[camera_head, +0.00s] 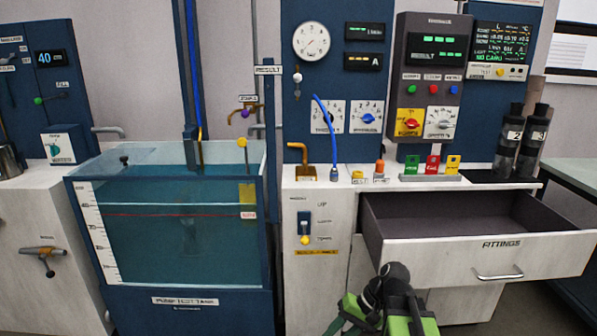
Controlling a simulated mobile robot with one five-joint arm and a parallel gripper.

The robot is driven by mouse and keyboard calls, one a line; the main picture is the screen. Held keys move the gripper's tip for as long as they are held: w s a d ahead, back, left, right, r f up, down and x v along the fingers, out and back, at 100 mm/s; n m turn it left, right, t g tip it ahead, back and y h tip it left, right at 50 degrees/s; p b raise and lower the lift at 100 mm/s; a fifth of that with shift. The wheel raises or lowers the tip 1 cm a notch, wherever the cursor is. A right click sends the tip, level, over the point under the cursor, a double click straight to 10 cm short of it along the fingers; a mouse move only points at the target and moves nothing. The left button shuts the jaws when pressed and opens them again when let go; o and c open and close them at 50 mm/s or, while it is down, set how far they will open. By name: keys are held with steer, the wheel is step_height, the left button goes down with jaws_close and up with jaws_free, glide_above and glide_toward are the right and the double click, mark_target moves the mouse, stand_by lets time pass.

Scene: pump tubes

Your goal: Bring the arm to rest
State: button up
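My arm (388,300) shows at the bottom edge, right of the middle, as a folded cluster of black and green parts. It is in front of the white cabinet and overlaps the lower left corner of the open drawer's front in the picture. I cannot make out two fingertips, so whether my gripper is open or shut, or holds anything, does not show. The lower part of my arm is cut off by the frame.
The FITTINGS drawer (486,252) is pulled out and its visible inside looks empty. Dark tubes marked 2 (509,140) and 3 (533,140) stand at the right. A water-filled test tank (180,297) stands left. Grey floor shows at the lower right.

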steer(key=d+f+n+h, duration=0.1)
steer(key=d+f+h, duration=0.3)
steer(key=d+h, duration=0.25)
step_height(320, 180, up, 31)
steer(key=t+p, duration=0.1)
steer(key=p, duration=3)
steer(key=shift+w+a+r+p, duration=0.15)
steer(key=shift+w+p, duration=0.05)
steer(key=shift+p, duration=0.1)
steer(key=shift+h, duration=0.25)
